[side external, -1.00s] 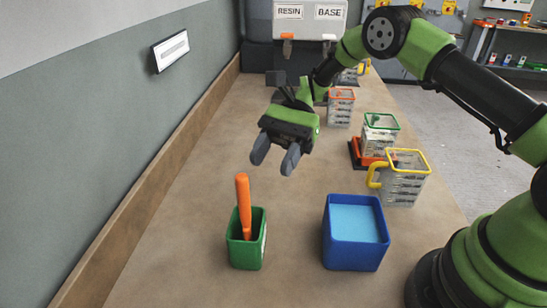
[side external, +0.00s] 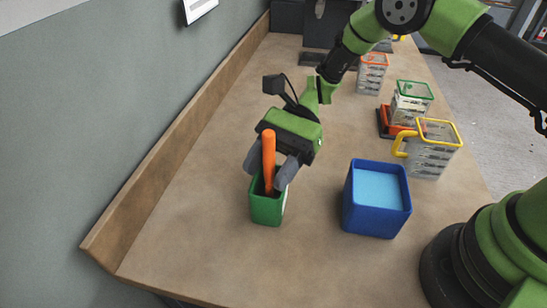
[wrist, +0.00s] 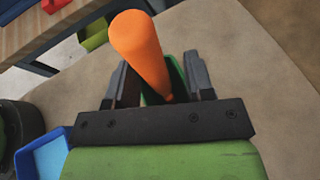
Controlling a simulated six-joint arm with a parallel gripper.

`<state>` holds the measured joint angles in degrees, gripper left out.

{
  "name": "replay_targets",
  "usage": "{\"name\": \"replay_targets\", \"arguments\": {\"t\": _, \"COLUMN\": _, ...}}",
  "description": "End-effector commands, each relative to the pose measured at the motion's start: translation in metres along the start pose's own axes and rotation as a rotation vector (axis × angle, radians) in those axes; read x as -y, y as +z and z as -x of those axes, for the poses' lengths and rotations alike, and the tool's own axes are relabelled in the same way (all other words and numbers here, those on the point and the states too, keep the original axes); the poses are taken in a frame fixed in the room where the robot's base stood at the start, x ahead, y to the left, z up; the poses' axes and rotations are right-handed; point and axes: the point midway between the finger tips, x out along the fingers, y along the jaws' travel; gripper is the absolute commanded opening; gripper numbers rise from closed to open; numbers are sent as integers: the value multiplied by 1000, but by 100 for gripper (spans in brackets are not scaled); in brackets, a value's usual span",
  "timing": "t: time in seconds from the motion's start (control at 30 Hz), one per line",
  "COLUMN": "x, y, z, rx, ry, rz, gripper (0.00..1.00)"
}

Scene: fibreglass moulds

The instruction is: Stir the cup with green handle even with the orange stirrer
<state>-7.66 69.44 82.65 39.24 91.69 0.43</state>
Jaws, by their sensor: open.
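The orange stirrer (side external: 268,158) stands upright in a green holder (side external: 266,209) at the front of the table. My gripper (side external: 268,174) is open, with one finger on each side of the stirrer, low over the holder. In the wrist view the stirrer (wrist: 138,45) rises between the two fingers (wrist: 158,80), with gaps beside it. The green-rimmed cup (side external: 411,102) stands on an orange and black base at the right; its handle is not clearly visible.
A blue container (side external: 376,200) with light blue contents stands right of the holder. A yellow-handled cup (side external: 434,150) and an orange-rimmed cup (side external: 372,74) stand near the green-rimmed one. A wooden ledge (side external: 185,125) runs along the left. The table's middle is clear.

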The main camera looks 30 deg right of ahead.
Motion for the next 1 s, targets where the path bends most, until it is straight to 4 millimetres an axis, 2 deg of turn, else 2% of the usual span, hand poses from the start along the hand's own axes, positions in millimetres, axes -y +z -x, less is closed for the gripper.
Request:
{"name": "replay_targets", "arguments": {"t": 0.1, "x": 0, "y": 0, "z": 0, "rx": 0, "ry": 0, "rz": 0, "gripper": 48}}
{"name": "replay_targets", "arguments": {"t": 0.3, "x": 0, "y": 0, "z": 0, "rx": 0, "ry": 0, "rz": 0, "gripper": 3}}
{"name": "replay_targets", "arguments": {"t": 0.33, "x": 0, "y": 0, "z": 0, "rx": 0, "ry": 0, "rz": 0, "gripper": 0}}
{"name": "replay_targets", "arguments": {"t": 0.57, "x": 0, "y": 6, "z": 3, "rx": 1, "ry": -1, "rz": 1, "gripper": 0}}
{"name": "replay_targets", "arguments": {"t": 1.0, "x": 0, "y": 40, "z": 17, "rx": 0, "ry": -1, "rz": 2, "gripper": 0}}
